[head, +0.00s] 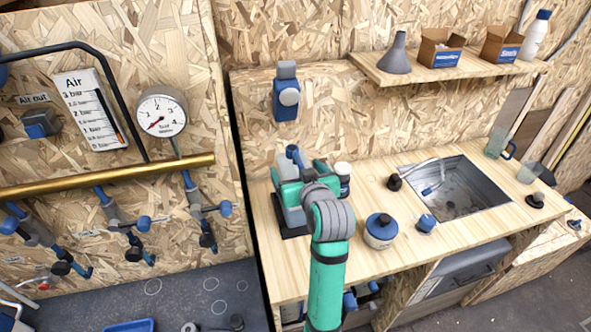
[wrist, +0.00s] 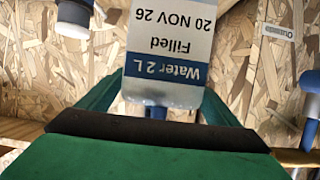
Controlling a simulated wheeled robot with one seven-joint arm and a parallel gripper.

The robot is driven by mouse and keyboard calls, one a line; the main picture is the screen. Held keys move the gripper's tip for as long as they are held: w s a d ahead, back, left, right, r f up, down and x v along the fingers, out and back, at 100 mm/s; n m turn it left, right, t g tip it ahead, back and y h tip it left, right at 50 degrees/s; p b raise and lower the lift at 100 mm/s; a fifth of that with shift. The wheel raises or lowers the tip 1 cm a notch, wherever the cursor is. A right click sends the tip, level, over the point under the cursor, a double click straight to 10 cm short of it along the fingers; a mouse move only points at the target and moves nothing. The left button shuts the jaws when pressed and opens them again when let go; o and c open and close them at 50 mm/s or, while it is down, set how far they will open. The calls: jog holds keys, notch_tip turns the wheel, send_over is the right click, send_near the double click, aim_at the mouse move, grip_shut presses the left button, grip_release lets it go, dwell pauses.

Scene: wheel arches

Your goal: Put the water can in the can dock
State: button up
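The water can (head: 292,214) is pale and translucent with a blue top, and stands upright at the left end of the wooden counter. In the wrist view its label (wrist: 168,45) appears upside down and reads "Water 2 L Filled 20 NOV 26". My gripper (head: 295,188) has its green fingers on both sides of the can, and they appear to touch it; in the wrist view the gripper (wrist: 164,88) frames the can. A black base, seemingly the can dock (head: 288,233), shows below the can. My arm hides part of both. I cannot tell whether the can rests fully in it.
A dark bottle with a white cap (head: 343,178) stands close right of my gripper. A blue-and-white round pot (head: 380,231), a small blue item (head: 425,223) and a sink (head: 455,190) lie further right. A blue wall fitting (head: 286,95) hangs above the can. A shelf (head: 440,68) is higher up.

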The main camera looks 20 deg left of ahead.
jog(key=shift+r, duration=0.1)
jog(key=shift+s+d+r, duration=0.15)
jog(key=v, duration=1.1)
jog(key=shift+s+d, duration=0.15)
jog(key=shift+s, duration=0.15)
